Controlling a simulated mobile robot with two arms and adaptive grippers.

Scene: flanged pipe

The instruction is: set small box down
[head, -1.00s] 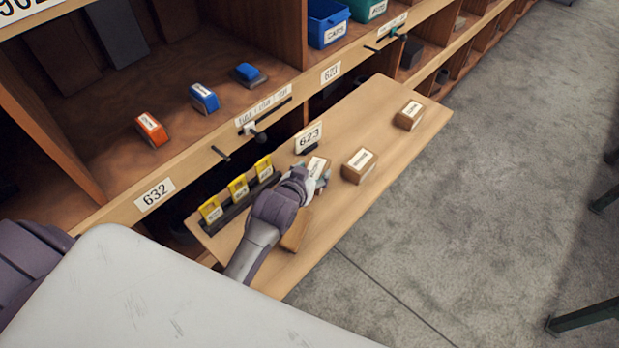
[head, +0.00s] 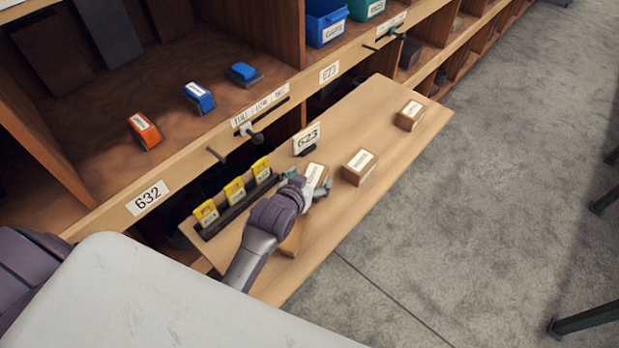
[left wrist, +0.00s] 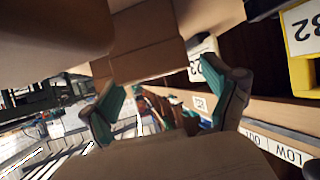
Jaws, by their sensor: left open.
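The small box (head: 316,174) is a brown carton with a white label. My right gripper is not in view.
The board (head: 390,95) also bears a carton (head: 358,167), another carton (head: 409,115) at its far end, and one partly hidden by my arm (head: 291,241). A 623 card (head: 307,140) and a rack of yellow tags (head: 234,191) stand along the shelf side.

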